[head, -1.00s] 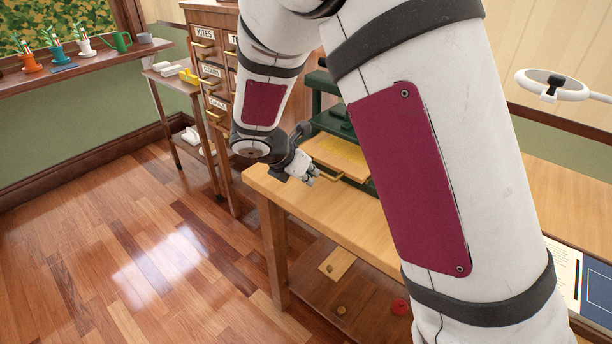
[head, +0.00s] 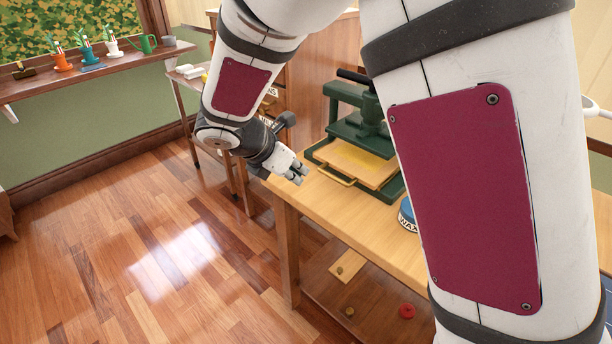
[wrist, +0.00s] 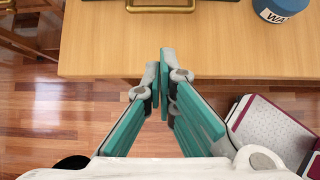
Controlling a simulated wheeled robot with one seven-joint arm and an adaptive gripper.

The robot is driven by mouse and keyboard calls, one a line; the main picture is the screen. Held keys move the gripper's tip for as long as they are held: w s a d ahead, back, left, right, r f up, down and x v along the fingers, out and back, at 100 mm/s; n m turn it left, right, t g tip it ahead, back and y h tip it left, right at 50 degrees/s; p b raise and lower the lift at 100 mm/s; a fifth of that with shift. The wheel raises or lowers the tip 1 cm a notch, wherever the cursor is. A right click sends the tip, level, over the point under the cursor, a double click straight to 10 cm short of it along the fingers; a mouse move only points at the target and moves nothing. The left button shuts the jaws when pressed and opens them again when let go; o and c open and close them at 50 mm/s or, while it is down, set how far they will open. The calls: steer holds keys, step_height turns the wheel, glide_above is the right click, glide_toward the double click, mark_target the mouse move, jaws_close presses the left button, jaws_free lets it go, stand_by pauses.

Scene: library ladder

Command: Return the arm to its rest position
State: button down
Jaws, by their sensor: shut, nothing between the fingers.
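My gripper (head: 297,173) is at the left end of the wooden workbench (head: 345,222) in the head view, just off the near-left edge. In the wrist view my gripper (wrist: 162,68) is shut and empty, its teal fingers meeting over the bench's front edge. A brass handle (wrist: 160,5) lies beyond the fingertips and apart from them. My white arm with dark red panels fills much of the head view and hides part of the bench.
A green press (head: 362,125) with a yellow board (head: 355,163) stands on the bench. A blue tin (head: 407,215) is beside it. A wooden drawer cabinet (head: 300,75) and a narrow cart stand behind. A shelf (head: 90,75) holds small pots. The floor (head: 120,250) at left is clear.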

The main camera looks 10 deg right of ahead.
steer(key=s+d+r+m+g+y+p, duration=0.1)
steer(key=s+d+r+m+p, duration=0.2)
steer(key=s+d+r+m, duration=0.4)
steer(key=s+d+r+m+g+y+p, duration=0.1)
steer(key=s+d+r+m+p, duration=0.15)
steer(key=s+r+m, duration=0.55)
steer(key=s+r+m+t+y+p, duration=0.1)
steer(key=s+r+m+y+p, duration=0.1)
steer(key=s, duration=0.7)
steer(key=s+r+m+y+p, duration=0.2)
steer(key=s+r+m+p, duration=0.2)
steer(key=s+r+m, duration=0.3)
steer(key=s, duration=0.3)
steer(key=shift+s+a+m+t, duration=0.25)
steer(key=shift+s+m+t, duration=0.05)
steer(key=shift+m+t, duration=0.1)
